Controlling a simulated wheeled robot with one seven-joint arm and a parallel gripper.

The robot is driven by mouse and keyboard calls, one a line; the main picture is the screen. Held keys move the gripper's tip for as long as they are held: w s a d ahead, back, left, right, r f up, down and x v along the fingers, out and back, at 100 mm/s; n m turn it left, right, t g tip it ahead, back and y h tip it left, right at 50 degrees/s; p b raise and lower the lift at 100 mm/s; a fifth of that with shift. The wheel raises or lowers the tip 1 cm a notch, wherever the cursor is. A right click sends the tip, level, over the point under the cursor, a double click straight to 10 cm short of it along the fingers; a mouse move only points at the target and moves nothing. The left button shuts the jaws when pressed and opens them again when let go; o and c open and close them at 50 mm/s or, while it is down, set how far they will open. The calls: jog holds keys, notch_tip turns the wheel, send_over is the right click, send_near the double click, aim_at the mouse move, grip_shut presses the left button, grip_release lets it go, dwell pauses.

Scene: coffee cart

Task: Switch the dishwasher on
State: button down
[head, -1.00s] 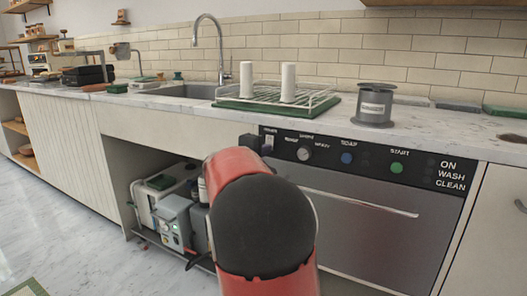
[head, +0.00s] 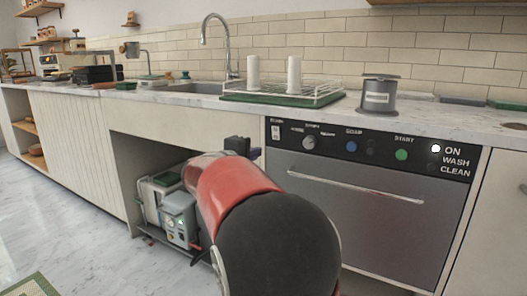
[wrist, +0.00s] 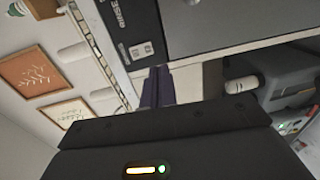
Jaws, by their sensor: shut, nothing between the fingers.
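The dishwasher (head: 355,215) is built in under the counter, with its door closed. Its black control panel carries a white power switch (head: 275,132) at the left end, a knob (head: 309,142), a blue button (head: 354,146) and a green start button (head: 401,155). The ON lamp (head: 436,148) glows white; the WASH and CLEAN lamps are dark. My gripper (head: 243,149) is shut and empty, just left of and below the power switch, apart from it. In the wrist view, my closed fingers (wrist: 158,86) lie near the power switch (wrist: 140,50), which shows sideways.
Left of the dishwasher, an open bay under the counter holds a grey machine (head: 180,218). The floor at the left is clear.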

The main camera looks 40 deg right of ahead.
jog(key=shift+f+v, duration=0.25)
jog(key=shift+v, duration=0.9)
jog(key=shift+f+v, duration=0.25)
jog(key=shift+v, duration=0.9)
jog(key=s+a+f+m+y+p, duration=0.1)
jog(key=s+a+f+y, duration=0.3)
jog(key=s+a, duration=0.4)
jog(key=s+a+f+m+y+p, duration=0.2)
jog(key=s+a+f+y+p, duration=0.1)
jog(key=s+a+y, duration=0.3)
jog(key=s+a+f+m+g+y+p, duration=0.1)
jog(key=s+a+f+y, duration=0.3)
jog(key=s+a, duration=0.5)
jog(key=shift+s+a+f+m+y+p, duration=0.3)
jog(key=shift+s+a+f+y+p, duration=0.1)
jog(key=shift+s+y, duration=0.55)
jog(key=shift+s+d+r, duration=0.1)
jog(key=shift+d, duration=0.1)
